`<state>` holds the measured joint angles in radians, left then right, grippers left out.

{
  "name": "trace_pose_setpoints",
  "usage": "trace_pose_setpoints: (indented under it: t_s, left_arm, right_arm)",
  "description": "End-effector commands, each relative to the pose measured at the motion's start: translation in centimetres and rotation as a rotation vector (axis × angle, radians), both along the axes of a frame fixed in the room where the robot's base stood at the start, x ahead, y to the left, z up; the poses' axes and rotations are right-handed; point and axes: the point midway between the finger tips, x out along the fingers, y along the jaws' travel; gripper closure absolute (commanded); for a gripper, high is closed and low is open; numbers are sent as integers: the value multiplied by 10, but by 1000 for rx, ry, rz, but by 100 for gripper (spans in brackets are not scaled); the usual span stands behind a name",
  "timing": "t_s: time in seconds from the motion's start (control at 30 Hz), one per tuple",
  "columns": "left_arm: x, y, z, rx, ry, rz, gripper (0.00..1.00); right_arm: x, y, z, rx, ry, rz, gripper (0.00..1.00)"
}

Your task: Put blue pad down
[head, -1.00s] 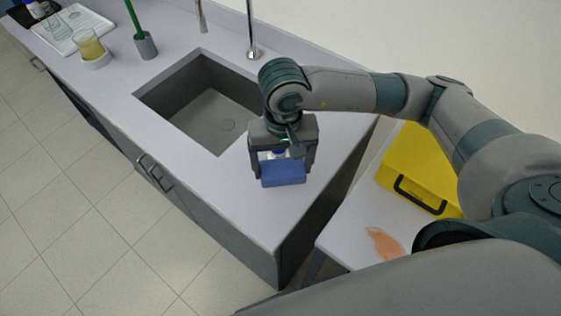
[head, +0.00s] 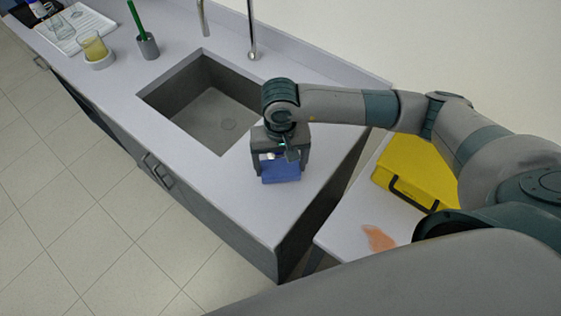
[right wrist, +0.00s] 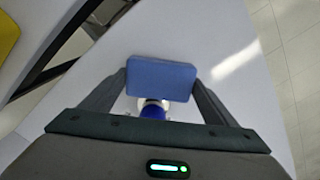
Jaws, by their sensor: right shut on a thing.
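The blue pad (head: 281,171) is a small blue block over the counter's near right end, just right of the sink. My right gripper (head: 281,172) points down with its fingers shut on the pad's two ends. The pad also shows in the right wrist view (right wrist: 161,79), spanning between the fingertips. Whether its underside touches the counter I cannot tell. A small white and blue item (right wrist: 153,109) shows between the fingers beside the pad, partly hidden. My left gripper is out of view.
The sink (head: 207,112) opens left of the gripper. The grey counter (head: 262,217) is bare in front of the pad. A yellow case (head: 418,170) and an orange item (head: 378,238) lie on a lower table to the right. A beaker (head: 93,47) stands farther left.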

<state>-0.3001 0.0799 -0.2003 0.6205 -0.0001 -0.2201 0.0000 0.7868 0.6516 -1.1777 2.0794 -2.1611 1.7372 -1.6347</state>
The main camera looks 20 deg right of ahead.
Motion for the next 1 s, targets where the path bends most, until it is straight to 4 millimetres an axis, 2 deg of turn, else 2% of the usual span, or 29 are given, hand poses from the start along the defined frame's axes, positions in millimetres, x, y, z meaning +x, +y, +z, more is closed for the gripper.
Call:
trace_pose_setpoints:
  t_s: [0.1,0.57,0.6,0.67,1.0]
  left_arm:
    - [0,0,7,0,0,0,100]
    - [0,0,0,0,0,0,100]
    - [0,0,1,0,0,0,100]
    - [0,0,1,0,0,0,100]
    - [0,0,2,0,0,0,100]
  right_arm:
    - [-1,0,-7,0,1,1,43]
    - [0,0,-13,0,-1,1,43]
    - [0,0,-12,0,-1,1,14]
    - [0,0,-11,0,-1,1,0]
    - [0,0,-10,0,-1,1,0]
